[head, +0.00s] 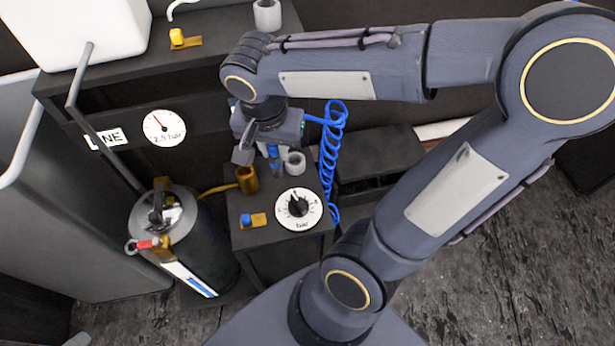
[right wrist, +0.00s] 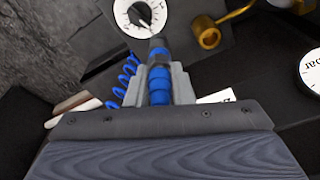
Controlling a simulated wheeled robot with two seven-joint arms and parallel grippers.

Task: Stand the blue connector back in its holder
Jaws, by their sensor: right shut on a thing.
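My right gripper (head: 262,148) points down over the small dark stand in the head view. In the right wrist view my right gripper (right wrist: 158,82) is shut on the blue connector (right wrist: 160,92), its grey fingers on either side and its dark tip sticking out beyond them. In the head view the connector (head: 275,163) shows below the gripper, close beside a grey open cup (head: 294,162), which looks like the holder. I cannot tell whether the connector touches the cup. The connector is above or near the stand top. My left gripper is not in view.
A blue coiled hose (head: 330,150) hangs right of the gripper. A brass cup-shaped fitting (head: 247,180), a round dial (head: 298,208) and a blue cap on a brass plate (head: 252,220) sit on the stand. A dark tank (head: 205,250) stands left.

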